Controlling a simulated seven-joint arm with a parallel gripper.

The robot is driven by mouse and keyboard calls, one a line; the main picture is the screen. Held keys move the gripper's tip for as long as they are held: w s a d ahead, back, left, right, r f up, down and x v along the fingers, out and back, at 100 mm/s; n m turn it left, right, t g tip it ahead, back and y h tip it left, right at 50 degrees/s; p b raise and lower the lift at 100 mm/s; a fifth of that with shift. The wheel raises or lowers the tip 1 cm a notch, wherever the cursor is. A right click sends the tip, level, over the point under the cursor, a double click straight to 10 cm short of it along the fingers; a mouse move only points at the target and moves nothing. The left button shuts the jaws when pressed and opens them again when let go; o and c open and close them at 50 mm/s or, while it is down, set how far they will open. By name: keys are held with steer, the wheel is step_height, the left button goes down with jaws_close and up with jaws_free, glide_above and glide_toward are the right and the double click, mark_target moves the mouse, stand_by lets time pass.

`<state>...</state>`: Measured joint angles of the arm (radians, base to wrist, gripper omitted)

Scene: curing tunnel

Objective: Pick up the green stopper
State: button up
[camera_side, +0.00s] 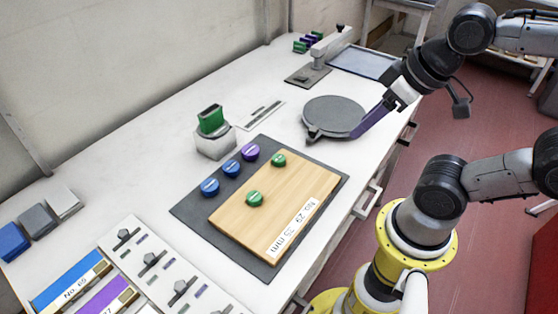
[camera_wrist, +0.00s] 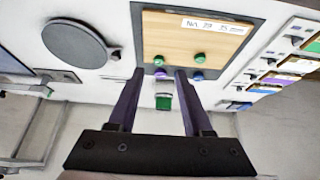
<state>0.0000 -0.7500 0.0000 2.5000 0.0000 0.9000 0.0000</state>
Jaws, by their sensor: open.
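Two round green stoppers lie on the wooden board (camera_side: 300,190): one near its far end (camera_side: 279,160), one near its left edge (camera_side: 255,199). In the wrist view they show as two green spots (camera_wrist: 159,60) (camera_wrist: 199,57) on the board. A green block (camera_side: 211,119) also stands in a white holder (camera_side: 215,142) left of the board; it shows between my fingers in the wrist view (camera_wrist: 163,103). My gripper (camera_side: 362,130) has long purple fingers and is over the right edge of the round grey plate, apart from the stoppers. In the wrist view my gripper (camera_wrist: 158,75) is open and empty.
Two blue stoppers (camera_side: 210,187) (camera_side: 231,167) and a purple one (camera_side: 250,152) sit along the dark mat (camera_side: 192,213). The round grey plate (camera_side: 334,115) is beyond the board. A press-like tool (camera_side: 318,58) stands at the back. Labelled strips (camera_side: 72,281) lie front left.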

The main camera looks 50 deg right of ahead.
steer(key=o, duration=0.4)
steer(key=shift+o, duration=0.2)
